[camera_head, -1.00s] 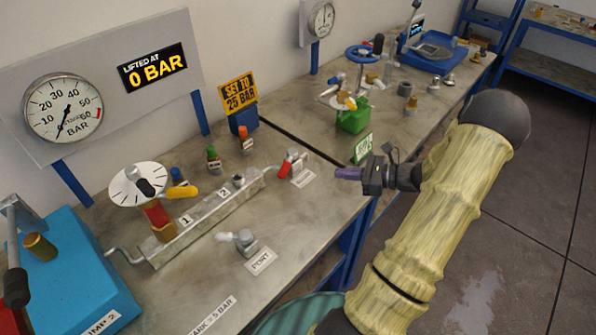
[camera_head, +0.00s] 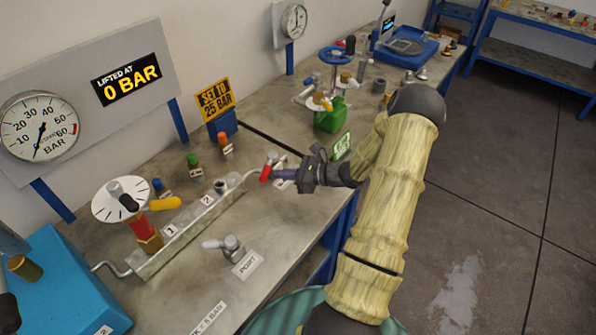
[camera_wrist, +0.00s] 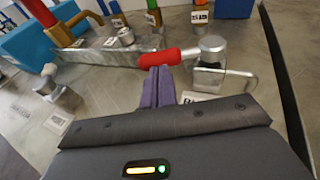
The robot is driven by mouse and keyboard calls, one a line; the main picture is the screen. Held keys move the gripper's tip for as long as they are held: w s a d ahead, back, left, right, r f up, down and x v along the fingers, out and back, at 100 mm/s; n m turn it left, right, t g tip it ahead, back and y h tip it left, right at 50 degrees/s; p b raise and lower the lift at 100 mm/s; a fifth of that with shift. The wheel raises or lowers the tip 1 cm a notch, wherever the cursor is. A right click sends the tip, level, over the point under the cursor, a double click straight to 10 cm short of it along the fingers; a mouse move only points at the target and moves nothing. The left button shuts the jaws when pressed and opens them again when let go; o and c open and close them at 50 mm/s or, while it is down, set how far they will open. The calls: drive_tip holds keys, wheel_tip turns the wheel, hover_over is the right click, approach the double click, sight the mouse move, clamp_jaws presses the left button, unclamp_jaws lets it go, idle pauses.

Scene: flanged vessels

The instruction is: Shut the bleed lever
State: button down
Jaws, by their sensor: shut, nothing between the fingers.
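The bleed lever has a red handle (camera_head: 266,171) and sits at the right end of the metal manifold (camera_head: 190,228). In the wrist view the red handle (camera_wrist: 158,58) points left from its silver valve body (camera_wrist: 212,52). My gripper (camera_head: 276,174) is shut and empty, with its purple fingers beside the handle in the head view. In the wrist view the gripper's fingertips (camera_wrist: 159,72) come up to the near side of the handle's middle. I cannot tell whether they touch it. In the head view my gripper hides most of the valve body.
A silver port valve (camera_head: 230,245) stands on the bench in front of the manifold. A yellow lever (camera_head: 165,203) and dial disc (camera_head: 122,200) are at its left end. The readout (camera_head: 127,80) shows 0 BAR.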

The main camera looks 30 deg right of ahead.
sight(265, 175)
drive_tip(key=shift+w+a+f, duration=0.2)
drive_tip(key=shift+w+a, duration=0.25)
drive_tip(key=shift+w, duration=0.05)
drive_tip(key=a, duration=0.1)
drive_tip(key=w+a, duration=0.1)
drive_tip(key=a+b, duration=0.1)
drive_tip(key=shift+w+a, duration=0.15)
drive_tip(key=shift+w, duration=0.15)
drive_tip(key=shift+s+r, duration=0.1)
drive_tip(key=shift+r, duration=0.1)
drive_tip(key=shift+s+d+r+p, duration=0.1)
drive_tip(key=shift+s+d+p, duration=0.1)
drive_tip(key=shift+s+p, duration=0.15)
drive_tip(key=s+d+r, duration=0.1)
drive_tip(key=s+d, duration=0.1)
drive_tip(key=s, duration=0.4)
drive_tip(key=s+d+r+b, duration=0.1)
drive_tip(key=s+d+r, duration=0.1)
drive_tip(key=s, duration=0.3)
drive_tip(key=shift+s+d, duration=0.25)
drive_tip(key=shift+s, duration=0.15)
